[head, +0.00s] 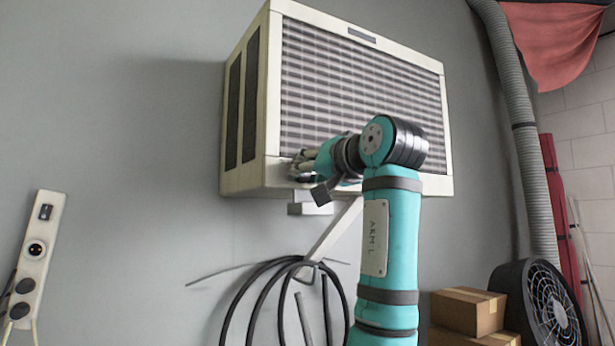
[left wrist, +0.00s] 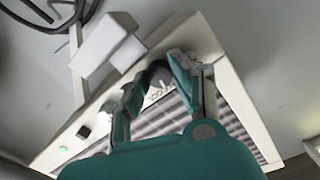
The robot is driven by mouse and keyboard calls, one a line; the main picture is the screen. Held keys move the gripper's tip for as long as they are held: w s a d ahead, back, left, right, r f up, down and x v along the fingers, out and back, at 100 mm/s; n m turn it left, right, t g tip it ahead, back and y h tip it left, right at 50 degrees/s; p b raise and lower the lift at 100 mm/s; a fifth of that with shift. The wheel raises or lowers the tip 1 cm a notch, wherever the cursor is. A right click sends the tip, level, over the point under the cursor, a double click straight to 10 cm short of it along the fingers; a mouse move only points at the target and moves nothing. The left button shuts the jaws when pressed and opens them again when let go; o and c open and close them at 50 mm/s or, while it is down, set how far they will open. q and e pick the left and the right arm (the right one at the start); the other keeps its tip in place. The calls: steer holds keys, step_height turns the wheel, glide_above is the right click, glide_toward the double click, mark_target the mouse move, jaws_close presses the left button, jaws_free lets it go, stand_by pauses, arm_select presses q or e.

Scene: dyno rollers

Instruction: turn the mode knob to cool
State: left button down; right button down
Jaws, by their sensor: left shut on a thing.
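The pale wall-mounted cooler (head: 360,38) has a slatted grey front, and its control strip runs along the lower edge. My left gripper (head: 300,168) is at the lower left of that front, partly hidden by my own wrist. In the left wrist view, my left gripper (left wrist: 156,68) has its two fingers on either side of a dark round knob (left wrist: 156,76), closed on it. I take this to be the mode knob. Small marks show beside it, too blurred to read, so its setting cannot be told. My right gripper is not in view.
A second small dark knob (left wrist: 83,131) sits farther along the strip. A bracket (head: 330,235) and looped black hoses (head: 250,295) are below the cooler. A socket panel (head: 36,250) is at left; boxes (head: 465,312) and a black fan (head: 545,305) are at lower right.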

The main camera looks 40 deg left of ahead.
arm_select(q)
steer(key=shift+r+m+b, duration=0.1)
steer(key=shift+m+b, duration=0.6)
steer(key=shift+m, duration=2.9)
steer(key=c, duration=1.1)
jaws_free()
steer(key=shift+w+d, duration=0.1)
steer(key=shift+o, duration=0.2)
steer(key=v, duration=1.2)
steer(key=shift+w, duration=0.15)
